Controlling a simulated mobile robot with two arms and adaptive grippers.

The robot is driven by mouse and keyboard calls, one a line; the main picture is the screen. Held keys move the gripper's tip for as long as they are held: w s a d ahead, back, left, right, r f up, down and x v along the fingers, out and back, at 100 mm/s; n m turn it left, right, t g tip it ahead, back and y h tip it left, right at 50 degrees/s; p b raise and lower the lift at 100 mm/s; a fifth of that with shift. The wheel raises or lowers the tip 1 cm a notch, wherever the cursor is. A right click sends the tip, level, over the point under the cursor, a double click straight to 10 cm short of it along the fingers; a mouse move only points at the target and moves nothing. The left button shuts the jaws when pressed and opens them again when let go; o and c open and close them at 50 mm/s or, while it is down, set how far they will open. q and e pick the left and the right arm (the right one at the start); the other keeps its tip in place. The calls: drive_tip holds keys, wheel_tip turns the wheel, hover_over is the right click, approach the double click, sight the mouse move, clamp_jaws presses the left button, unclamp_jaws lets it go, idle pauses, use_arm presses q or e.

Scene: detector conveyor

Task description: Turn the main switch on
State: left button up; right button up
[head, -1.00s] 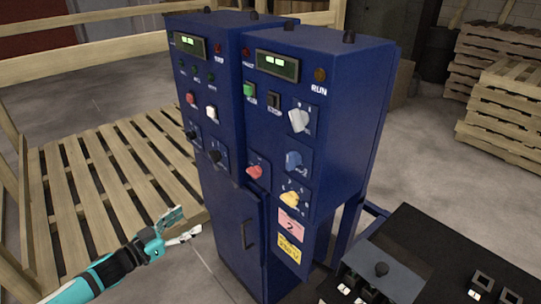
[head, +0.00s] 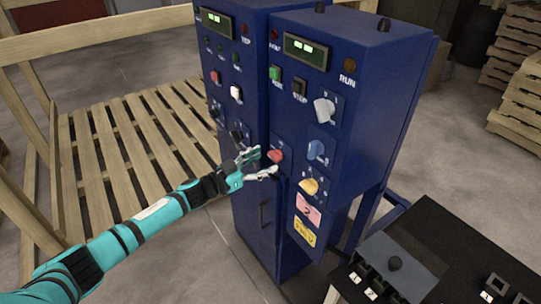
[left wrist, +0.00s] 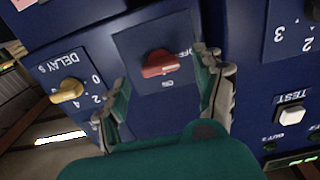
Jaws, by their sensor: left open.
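The blue control cabinet (head: 340,110) stands in the middle of the head view. A red rotary knob (head: 276,155) sits on its front, low on the right-hand unit. In the left wrist view the red knob (left wrist: 160,63) is on a dark plate with partly readable "OFF" and "ON" lettering. My left gripper (head: 265,163) is open just in front of the red knob. In the left wrist view its fingers (left wrist: 160,95) are spread on either side of the knob, apparently not touching it. My right gripper does not show.
A yellow delay knob (head: 308,186) is beside the red one, with a blue knob (head: 316,150) and white knob (head: 324,110) above. A black control desk (head: 450,255) stands at lower right. A wooden pallet (head: 130,150) and rails are at left.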

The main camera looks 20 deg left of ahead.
sight(271, 158)
use_arm(q)
drive_tip(key=shift+x, duration=1.6)
drive_tip(key=c, duration=1.2)
